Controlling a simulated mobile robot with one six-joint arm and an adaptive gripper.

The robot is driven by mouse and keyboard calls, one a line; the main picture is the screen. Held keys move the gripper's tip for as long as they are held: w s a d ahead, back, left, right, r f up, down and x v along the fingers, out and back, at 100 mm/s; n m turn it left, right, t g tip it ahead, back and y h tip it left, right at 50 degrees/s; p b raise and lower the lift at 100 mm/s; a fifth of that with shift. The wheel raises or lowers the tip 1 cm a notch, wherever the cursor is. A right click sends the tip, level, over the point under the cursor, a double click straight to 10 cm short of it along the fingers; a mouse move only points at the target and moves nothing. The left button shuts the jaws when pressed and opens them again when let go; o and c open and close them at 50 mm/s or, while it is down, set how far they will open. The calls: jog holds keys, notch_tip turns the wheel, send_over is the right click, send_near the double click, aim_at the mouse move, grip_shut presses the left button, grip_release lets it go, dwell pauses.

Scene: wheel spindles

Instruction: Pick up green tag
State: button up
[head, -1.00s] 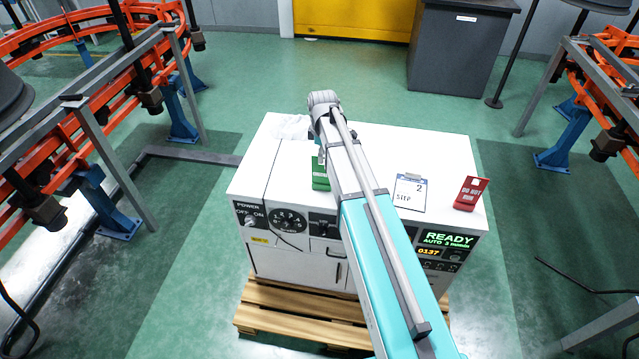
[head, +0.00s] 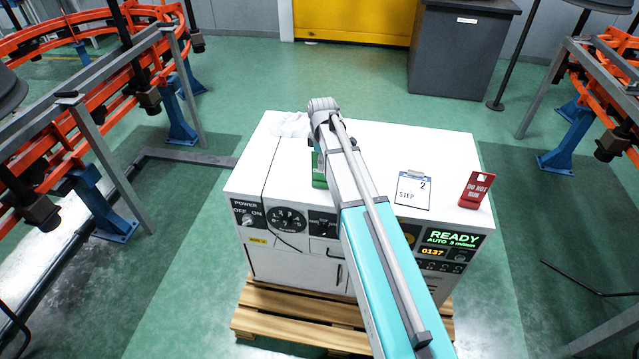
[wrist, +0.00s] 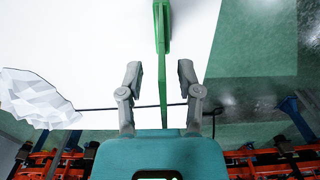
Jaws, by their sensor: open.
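The green tag (head: 318,170) stands on the white top of the machine cabinet, partly hidden behind my arm in the head view. In the wrist view the green tag (wrist: 162,50) shows edge-on as a thin upright strip. My gripper (wrist: 160,72) is open, with one finger on each side of the tag's line. A visible gap separates each finger from the tag. In the head view my arm hides the gripper's fingers.
A crumpled white cloth (head: 290,125) lies at the cabinet top's back left; it also shows in the wrist view (wrist: 38,98). A clipboard (head: 413,190) and a red tag (head: 475,189) are on the right. The white cabinet (head: 450,145) stands on a wooden pallet (head: 290,318).

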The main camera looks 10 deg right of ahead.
dwell(0.6)
jog(key=shift+f, duration=0.1)
grip_shut()
